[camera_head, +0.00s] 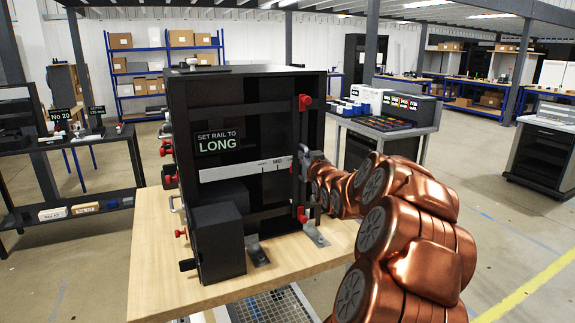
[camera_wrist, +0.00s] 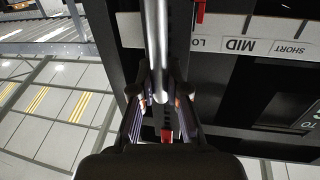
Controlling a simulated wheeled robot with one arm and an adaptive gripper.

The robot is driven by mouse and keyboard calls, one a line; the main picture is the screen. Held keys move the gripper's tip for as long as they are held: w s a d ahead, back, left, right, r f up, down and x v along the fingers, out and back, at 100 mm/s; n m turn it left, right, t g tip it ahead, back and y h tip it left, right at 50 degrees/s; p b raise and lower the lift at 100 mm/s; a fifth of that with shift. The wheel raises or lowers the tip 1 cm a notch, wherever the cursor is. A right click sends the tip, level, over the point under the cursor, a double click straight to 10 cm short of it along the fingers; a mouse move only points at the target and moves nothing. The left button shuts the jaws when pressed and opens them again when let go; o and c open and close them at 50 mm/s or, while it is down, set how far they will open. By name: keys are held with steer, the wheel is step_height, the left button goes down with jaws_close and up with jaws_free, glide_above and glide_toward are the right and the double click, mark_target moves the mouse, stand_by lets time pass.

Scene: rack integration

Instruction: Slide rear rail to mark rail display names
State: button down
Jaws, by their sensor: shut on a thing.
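The black rack (camera_head: 215,95) stands on a wooden bench, and its display (camera_head: 217,141) reads "SET RAIL TO LONG". A white scale strip (camera_head: 245,171) crosses the rack's side. In the wrist view the strip (camera_wrist: 270,47) appears upside down, with SHORT, MID and a partly covered "LO". The rear rail (camera_head: 304,135) is a dark upright with red knobs at the right side. It also shows in the wrist view (camera_wrist: 179,45), beside the "LO" letters. My gripper (camera_head: 311,165) is at the rail. In the wrist view, my gripper (camera_wrist: 158,98) is shut on the silver rail handle (camera_wrist: 157,45).
A dark box (camera_head: 217,240) sits on the bench (camera_head: 150,262) against the rack's front. A metal bracket (camera_head: 316,236) lies near the rack's lower right. Open floor lies right of my arm.

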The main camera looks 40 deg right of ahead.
steer(key=shift+s+d+r, duration=0.1)
steer(key=shift+d+r, duration=0.15)
stand_by(0.4)
steer(key=c, duration=1.2)
jaws_free()
steer(key=shift+f, duration=0.2)
steer(key=shift+o, duration=0.2)
steer(key=shift+a, duration=0.1)
steer(key=v, duration=1.2)
